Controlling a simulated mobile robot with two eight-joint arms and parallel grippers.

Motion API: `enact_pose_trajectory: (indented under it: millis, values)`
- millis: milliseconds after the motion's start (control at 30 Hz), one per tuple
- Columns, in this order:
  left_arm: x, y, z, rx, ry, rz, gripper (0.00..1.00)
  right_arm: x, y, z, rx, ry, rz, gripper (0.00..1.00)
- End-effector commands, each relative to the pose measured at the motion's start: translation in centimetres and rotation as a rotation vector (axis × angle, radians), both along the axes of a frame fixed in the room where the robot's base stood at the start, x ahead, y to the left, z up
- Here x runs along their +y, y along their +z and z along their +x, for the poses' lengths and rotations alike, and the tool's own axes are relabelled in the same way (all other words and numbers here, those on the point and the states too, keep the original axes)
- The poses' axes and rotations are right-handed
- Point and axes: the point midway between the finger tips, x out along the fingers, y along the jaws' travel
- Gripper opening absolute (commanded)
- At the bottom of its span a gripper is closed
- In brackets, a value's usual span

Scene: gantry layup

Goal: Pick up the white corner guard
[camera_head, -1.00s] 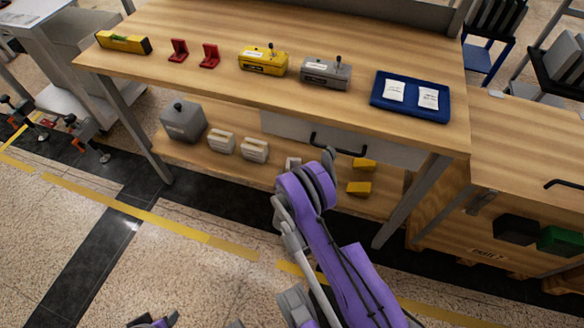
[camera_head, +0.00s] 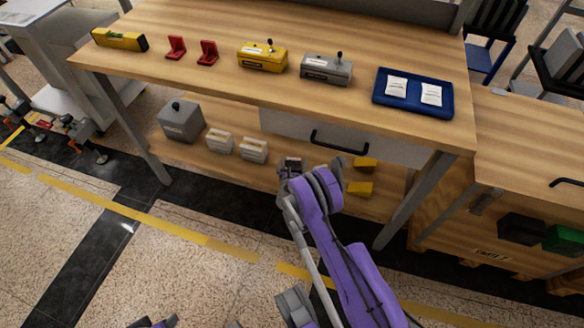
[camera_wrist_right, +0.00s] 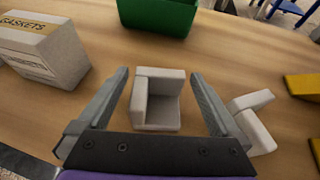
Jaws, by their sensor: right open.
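In the right wrist view a white corner guard (camera_wrist_right: 157,102) stands on the wooden shelf between the fingers of my right gripper (camera_wrist_right: 160,76). The fingers are open, with a gap on each side of it. A second white corner guard (camera_wrist_right: 257,124) lies just right of the right finger, partly hidden by it. In the head view my right gripper (camera_head: 290,164) is over the lower shelf of the workbench, and the corner guards cannot be made out there.
White gasket boxes (camera_head: 236,145) and a grey case (camera_head: 181,121) stand left on the lower shelf (camera_head: 205,170). Yellow blocks (camera_head: 359,188) lie to the right. A green bin (camera_wrist_right: 158,14) is behind the guard. The benchtop and drawer handle (camera_head: 340,142) are overhead.

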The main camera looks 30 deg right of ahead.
Motion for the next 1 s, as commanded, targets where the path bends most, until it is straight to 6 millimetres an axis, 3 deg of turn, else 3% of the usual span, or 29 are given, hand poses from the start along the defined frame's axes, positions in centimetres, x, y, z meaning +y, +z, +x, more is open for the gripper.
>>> enact_pose_trajectory:
  millis: [167,567,833,1000]
  values:
    - [0.0,0.0,0.0,0.0,0.0,0.0,0.5,0.0,0.0,0.0,0.0,0.0,0.0,0.96]
    - [0.0,0.0,0.0,0.0,0.0,0.0,0.5,0.0,0.0,-0.1,0.0,0.0,0.0,0.24]
    - [0.0,0.1,0.0,0.0,0.0,0.0,0.5,0.0,0.3,0.0,0.0,0.0,0.0,0.22]
    - [0.0,0.6,-0.1,0.001,0.0,0.0,0.5,0.0,2.7,-0.1,0.0,0.0,0.0,0.22]
